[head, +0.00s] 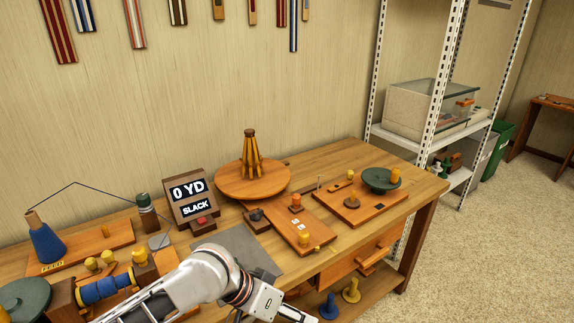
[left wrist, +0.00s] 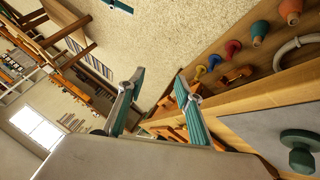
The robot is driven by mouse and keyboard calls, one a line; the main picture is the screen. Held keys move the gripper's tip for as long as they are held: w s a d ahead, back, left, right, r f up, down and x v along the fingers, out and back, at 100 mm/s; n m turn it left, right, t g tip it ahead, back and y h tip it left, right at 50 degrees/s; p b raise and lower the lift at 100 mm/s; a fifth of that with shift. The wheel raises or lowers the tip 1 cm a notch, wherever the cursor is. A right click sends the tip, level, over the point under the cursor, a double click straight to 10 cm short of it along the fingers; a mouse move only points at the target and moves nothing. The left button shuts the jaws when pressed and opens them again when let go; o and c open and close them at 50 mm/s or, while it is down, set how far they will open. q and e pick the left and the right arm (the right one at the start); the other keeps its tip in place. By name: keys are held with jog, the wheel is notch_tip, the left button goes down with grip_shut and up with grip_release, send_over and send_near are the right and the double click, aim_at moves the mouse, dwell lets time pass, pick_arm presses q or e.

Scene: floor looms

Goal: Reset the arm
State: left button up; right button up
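My left arm (head: 205,272) comes in from the lower left of the head view and reaches across the front of the wooden bench (head: 345,160). Its wrist is at the bottom edge, and the fingertips are not clear there. In the left wrist view my left gripper (left wrist: 160,76) has its two teal fingers apart, with nothing between them. The fingers are off the bench's front side, with floor beyond them. My right gripper is in neither view.
The bench holds a display (head: 190,194) reading "0 YD SLACK", a round wooden turntable (head: 225,180), a blue thread cone (head: 46,243), boards with pegs and a grey mat (head: 258,252). A metal shelf (head: 437,90) stands right. Carpet (head: 500,240) at right is clear.

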pick_arm(q)
jog(key=s+a+f+n+t, duration=0.1)
jog(key=a+f+n+t, duration=0.3)
jog(key=a+f+t, duration=0.6)
jog(key=s+a+f+m+g+y, duration=0.1)
jog(key=s+a+f+y, duration=0.4)
jog(key=s+a+f, duration=0.4)
jog(key=s+a, duration=0.2)
jog(key=a, duration=0.1)
jog(key=shift+s+a+f, duration=0.25)
jog(key=shift+f, duration=0.1)
